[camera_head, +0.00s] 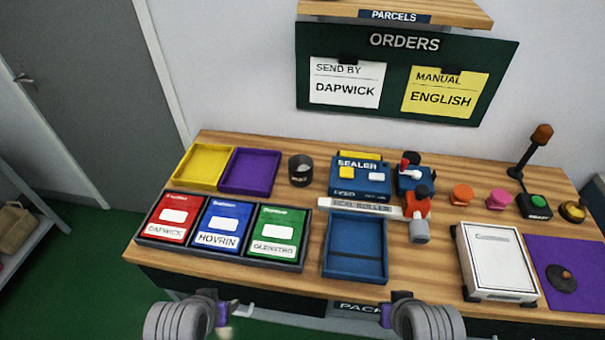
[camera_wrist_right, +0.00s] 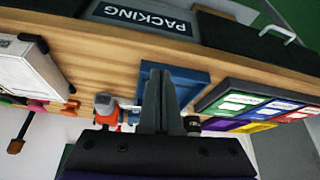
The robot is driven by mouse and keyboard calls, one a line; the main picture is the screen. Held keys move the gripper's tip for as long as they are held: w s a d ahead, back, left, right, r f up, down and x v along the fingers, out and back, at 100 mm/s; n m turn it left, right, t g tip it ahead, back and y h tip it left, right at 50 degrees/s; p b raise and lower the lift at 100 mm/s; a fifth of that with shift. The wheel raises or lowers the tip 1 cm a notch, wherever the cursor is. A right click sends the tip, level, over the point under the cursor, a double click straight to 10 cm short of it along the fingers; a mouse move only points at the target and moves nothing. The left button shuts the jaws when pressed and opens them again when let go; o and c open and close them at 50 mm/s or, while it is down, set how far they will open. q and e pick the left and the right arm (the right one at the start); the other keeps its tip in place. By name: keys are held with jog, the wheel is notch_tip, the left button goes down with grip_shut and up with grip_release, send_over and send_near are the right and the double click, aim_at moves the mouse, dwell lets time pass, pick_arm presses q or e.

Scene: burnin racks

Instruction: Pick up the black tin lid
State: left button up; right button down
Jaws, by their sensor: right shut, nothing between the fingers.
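The black tin lid (camera_head: 562,278), a dark disc with a small knob, lies on the purple mat (camera_head: 545,250) at the right end of the table in the head view. I do not see it in the right wrist view. My right gripper (camera_head: 388,314) is in front of the table's near edge, well left of the lid; its fingers are together and empty in the right wrist view (camera_wrist_right: 163,100). My left gripper (camera_head: 227,313) is at the lower left, in front of the table; its finger gap is not clear.
A white box (camera_head: 494,260) stands just left of the mat. A blue tray (camera_head: 340,262), a rack of red, blue and green packs (camera_head: 290,264), a dark cup (camera_head: 300,171) and a sealer (camera_head: 358,190) fill the middle and left. A yellow-topped button (camera_head: 573,211) stands behind the mat.

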jog(key=shift+w+a, duration=0.15)
jog(key=shift+a, duration=0.1)
jog(key=c, duration=0.8)
grip_release()
jog(key=shift+d, duration=0.1)
